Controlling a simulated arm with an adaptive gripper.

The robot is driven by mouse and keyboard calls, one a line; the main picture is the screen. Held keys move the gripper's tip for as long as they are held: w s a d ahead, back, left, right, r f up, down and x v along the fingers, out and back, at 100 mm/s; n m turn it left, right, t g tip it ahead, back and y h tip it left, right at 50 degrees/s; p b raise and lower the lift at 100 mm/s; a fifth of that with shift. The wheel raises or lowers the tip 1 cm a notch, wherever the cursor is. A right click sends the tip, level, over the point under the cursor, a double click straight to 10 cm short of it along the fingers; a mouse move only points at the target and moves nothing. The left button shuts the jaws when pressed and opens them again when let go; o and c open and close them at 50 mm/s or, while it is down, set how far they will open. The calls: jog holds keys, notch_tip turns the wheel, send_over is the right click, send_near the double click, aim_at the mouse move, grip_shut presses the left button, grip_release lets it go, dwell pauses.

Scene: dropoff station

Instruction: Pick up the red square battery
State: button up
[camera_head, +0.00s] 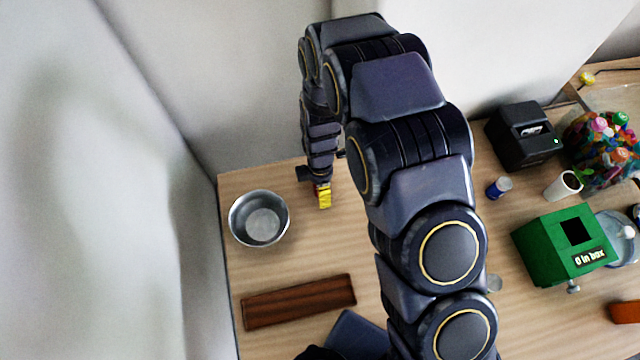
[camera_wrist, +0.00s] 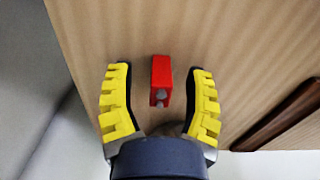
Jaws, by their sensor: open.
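The red square battery (camera_wrist: 161,76) shows in the wrist view as a small red block with grey round terminals at its near end. It lies on the wooden table between my gripper's two yellow fingers, with a gap on each side. My gripper (camera_wrist: 160,97) is open and empty. In the head view my gripper (camera_head: 323,196) is low over the table, right of the metal bowl, and the battery cannot be made out there.
A metal bowl (camera_head: 259,218) stands left of my gripper. A dark brown wooden bar (camera_head: 298,302) lies in front; it also shows in the wrist view (camera_wrist: 280,117). A green box (camera_head: 545,247), black device (camera_head: 522,135), white cup (camera_head: 563,186) and blue can (camera_head: 499,187) stand to the right.

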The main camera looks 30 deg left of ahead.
grip_shut()
jog(key=shift+r, duration=0.15)
